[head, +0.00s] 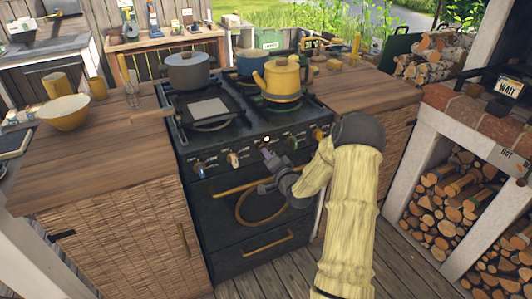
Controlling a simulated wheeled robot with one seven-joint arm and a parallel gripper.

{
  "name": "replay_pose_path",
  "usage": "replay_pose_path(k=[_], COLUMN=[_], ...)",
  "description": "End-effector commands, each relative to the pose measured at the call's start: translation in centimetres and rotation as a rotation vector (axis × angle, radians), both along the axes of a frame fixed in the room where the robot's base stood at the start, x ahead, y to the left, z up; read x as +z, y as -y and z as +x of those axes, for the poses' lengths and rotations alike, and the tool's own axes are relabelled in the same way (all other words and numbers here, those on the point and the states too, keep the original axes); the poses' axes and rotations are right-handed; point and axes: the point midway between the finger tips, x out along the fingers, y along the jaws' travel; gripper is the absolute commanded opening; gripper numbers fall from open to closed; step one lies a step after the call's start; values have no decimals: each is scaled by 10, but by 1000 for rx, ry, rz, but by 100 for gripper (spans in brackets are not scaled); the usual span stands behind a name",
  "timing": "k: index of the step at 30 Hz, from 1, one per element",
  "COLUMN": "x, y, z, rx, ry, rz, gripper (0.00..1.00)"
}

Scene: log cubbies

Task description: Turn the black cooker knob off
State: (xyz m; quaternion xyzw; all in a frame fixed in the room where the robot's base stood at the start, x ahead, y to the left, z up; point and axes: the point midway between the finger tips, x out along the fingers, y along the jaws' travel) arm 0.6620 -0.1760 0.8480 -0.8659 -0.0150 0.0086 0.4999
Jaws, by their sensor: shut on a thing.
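The black cooker (250,215) stands in the middle of the head view, with a row of knobs along its front panel. My gripper (267,153) is at the middle of that panel, shut on the black cooker knob, which is mostly hidden by the fingers. A small light (267,139) glows just above it. A blue-tinted knob (199,169) and a pale knob (233,159) show to the left. Another knob (317,134) shows to the right. The black knob's exact angle cannot be told.
A grey pot (188,72), a flat pan (205,108) and a yellow kettle (283,76) stand on the cooker. Wooden counters flank it; the left one holds a yellow bowl (64,112). Brass handles (268,242) stick out below the panel. Log cubbies (450,205) stand right.

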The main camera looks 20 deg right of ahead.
Motion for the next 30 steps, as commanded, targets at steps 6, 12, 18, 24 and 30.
replay_pose_path(k=[6,12,18,24,30], x=[-2,-4,-1,-2,-5], y=[0,0,1,1,0], z=[0,0,0,0,0], rx=[1,0,-1,-1,0], ry=[2,11,11,11,21], rz=[-52,-293,-354,-366,-560], gripper=[4,4,4,4,4])
